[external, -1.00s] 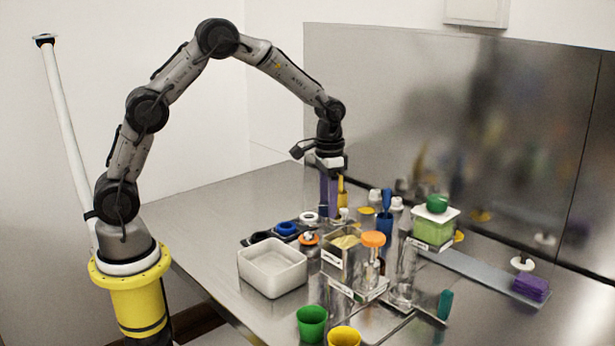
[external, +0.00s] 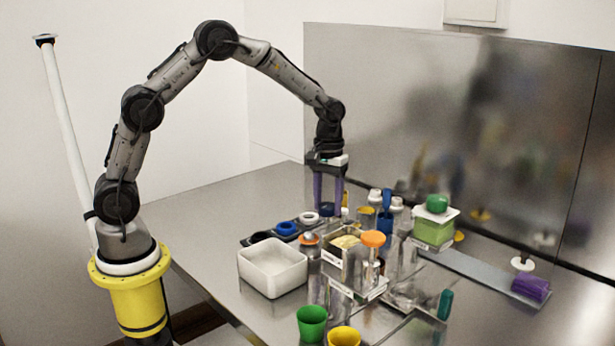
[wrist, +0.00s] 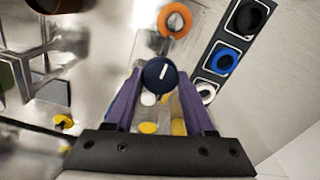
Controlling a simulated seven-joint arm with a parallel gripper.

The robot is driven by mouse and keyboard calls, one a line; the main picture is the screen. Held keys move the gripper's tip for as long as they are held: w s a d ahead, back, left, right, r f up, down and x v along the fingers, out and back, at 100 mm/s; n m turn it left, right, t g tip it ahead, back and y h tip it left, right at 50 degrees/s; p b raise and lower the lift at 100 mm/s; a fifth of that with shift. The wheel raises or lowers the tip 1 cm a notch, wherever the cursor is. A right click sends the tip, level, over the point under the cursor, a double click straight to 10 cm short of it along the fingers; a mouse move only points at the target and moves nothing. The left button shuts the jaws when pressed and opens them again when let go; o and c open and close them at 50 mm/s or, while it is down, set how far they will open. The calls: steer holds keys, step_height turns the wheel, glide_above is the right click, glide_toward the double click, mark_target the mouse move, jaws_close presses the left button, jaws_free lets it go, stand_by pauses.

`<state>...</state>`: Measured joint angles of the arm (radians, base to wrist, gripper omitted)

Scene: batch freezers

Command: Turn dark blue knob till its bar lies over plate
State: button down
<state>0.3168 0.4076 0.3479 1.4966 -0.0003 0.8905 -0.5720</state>
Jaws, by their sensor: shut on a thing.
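The dark blue knob (wrist: 158,80) is round, and a short white bar mark on its top face tilts toward the upper right in the wrist view. My gripper (wrist: 160,73) has a purple finger on each side of it and is shut on it. In the external view my gripper (external: 328,203) points straight down at the back of the table, with the knob (external: 327,209) low between the fingertips. I cannot tell which surface is the plate. A small white piece (wrist: 148,98) shows beside the knob, partly hidden.
A dark rack with black, blue (external: 286,228) and white rings stands close by, with an orange ring (wrist: 174,20) near it. The table's left back is clear.

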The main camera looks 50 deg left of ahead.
steer(key=shift+w+r, duration=0.1)
stand_by(0.3)
steer(key=shift+c, duration=1.3)
jaws_free()
step_height(320, 180, up, 14)
steer(key=shift+a, duration=0.15)
